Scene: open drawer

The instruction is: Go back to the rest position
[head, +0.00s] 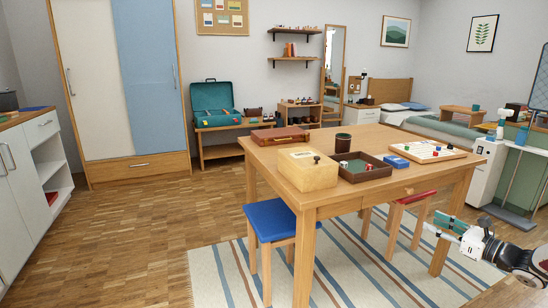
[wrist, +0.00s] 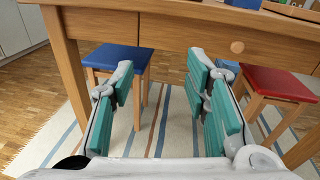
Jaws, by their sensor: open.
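My gripper (head: 440,226) is at the lower right in the head view, in front of the table's right side. In the wrist view my gripper (wrist: 160,78) has its two teal-padded fingers wide apart with nothing between them. The wooden table (head: 296,190) has a drawer front with a round knob (wrist: 237,47), seen above the fingers in the wrist view. The fingers are apart from the knob. The drawer front looks about flush with the table's apron; I cannot tell whether it is slightly open.
A blue stool (head: 268,220) stands at the table's near left and a red stool (head: 412,197) under its right part. On the table are a wooden box (head: 308,174), a brown tray (head: 376,178) and a game board (head: 428,158). A striped rug (head: 235,270) lies below.

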